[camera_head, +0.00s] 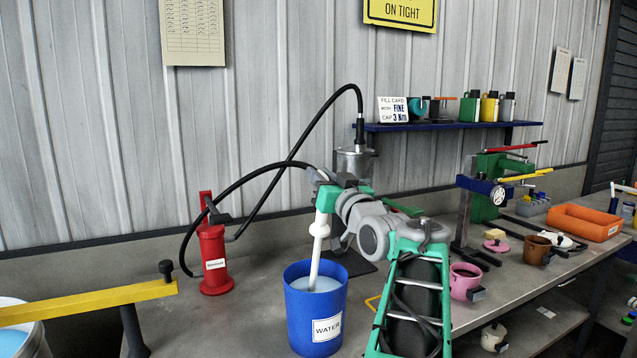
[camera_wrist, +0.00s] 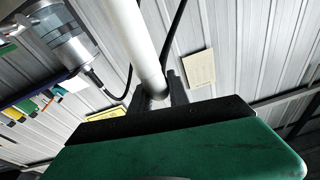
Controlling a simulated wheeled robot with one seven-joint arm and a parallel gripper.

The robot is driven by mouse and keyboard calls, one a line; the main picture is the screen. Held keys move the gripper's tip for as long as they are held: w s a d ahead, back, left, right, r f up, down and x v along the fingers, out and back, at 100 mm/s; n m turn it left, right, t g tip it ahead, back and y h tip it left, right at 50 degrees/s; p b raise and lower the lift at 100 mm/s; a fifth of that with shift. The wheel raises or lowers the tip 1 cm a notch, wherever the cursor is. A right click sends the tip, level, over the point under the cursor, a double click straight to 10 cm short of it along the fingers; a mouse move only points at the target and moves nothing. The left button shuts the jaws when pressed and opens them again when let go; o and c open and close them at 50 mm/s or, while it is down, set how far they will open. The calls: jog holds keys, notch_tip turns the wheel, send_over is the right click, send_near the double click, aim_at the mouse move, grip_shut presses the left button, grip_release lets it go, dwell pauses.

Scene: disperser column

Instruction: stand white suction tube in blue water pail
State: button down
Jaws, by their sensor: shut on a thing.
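The white suction tube (camera_head: 316,240) stands nearly upright with a slight tilt, its lower end inside the blue water pail (camera_head: 304,312). The pail is labelled WATER and holds pale liquid; whether the tube touches its bottom is hidden. My gripper (camera_head: 325,190) is above the pail, shut on the upper part of the tube. In the wrist view my gripper (camera_wrist: 165,100) has its dark fingers at the white tube (camera_wrist: 138,45), which runs up out of the picture.
A red pump (camera_head: 213,255) stands left of the pail, with a black hose (camera_head: 275,165) arching behind my arm. A yellow bar (camera_head: 90,302) is at the front left. A pink pot (camera_head: 465,281), brown pot (camera_head: 536,249) and orange tray (camera_head: 583,222) are at the right.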

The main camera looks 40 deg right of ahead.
jog(key=shift+s+f+b, duration=0.15)
jog(key=shift+f+b, duration=0.15)
jog(key=shift+f, duration=0.05)
jog(key=c, duration=1.2)
grip_release()
jog(key=shift+o, duration=0.2)
jog(key=shift+f, duration=0.1)
jog(key=shift+s+f, duration=0.1)
jog(key=shift+s, duration=0.25)
jog(key=b+v, duration=0.1)
jog(key=v, duration=0.6)
jog(key=shift+a, duration=0.15)
